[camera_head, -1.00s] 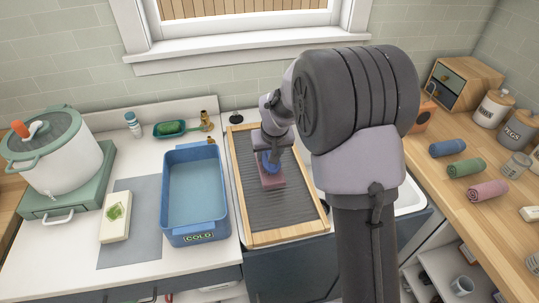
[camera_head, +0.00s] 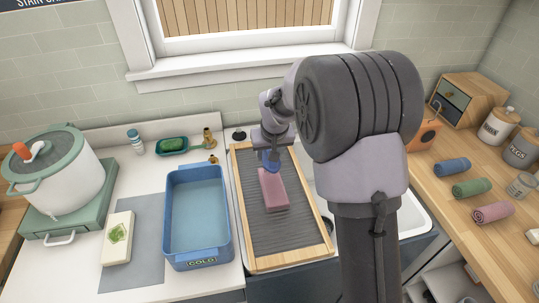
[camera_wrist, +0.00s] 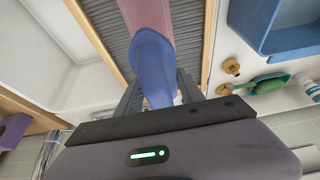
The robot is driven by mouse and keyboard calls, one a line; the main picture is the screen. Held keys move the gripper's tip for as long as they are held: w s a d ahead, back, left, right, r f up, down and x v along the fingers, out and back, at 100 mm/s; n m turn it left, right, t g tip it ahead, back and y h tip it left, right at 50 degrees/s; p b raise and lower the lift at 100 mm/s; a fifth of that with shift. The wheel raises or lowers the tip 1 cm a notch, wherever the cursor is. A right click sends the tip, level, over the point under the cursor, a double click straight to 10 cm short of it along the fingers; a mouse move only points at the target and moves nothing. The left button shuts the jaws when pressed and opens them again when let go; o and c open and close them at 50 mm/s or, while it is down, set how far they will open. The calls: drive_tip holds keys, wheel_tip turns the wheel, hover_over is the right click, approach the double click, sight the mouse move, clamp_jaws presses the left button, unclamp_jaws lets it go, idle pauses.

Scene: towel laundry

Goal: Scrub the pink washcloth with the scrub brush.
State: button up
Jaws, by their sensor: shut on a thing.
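The pink washcloth (camera_head: 273,190) lies flat as a folded rectangle on the ribbed grey washboard (camera_head: 282,232), which has a wooden frame. My gripper (camera_head: 271,150) is at the cloth's far end. It is shut on the blue scrub brush (camera_head: 269,161). In the wrist view the brush (camera_wrist: 152,55) sits between the fingers (camera_wrist: 158,92), with the pink cloth (camera_wrist: 148,14) just past it. The brush overlaps the cloth's far end. The bristles are hidden, so I cannot tell whether they touch the cloth.
A blue tub (camera_head: 222,250) marked COLD stands left of the washboard. A green dish (camera_head: 172,146) and brass taps (camera_head: 209,138) are behind it. A white pot (camera_head: 70,180) is far left. Rolled blue, green and pink towels (camera_head: 493,211) lie on the right wooden counter.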

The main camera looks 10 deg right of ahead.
drive_tip(key=shift+r+p, duration=1)
drive_tip(key=shift+r, duration=0.8)
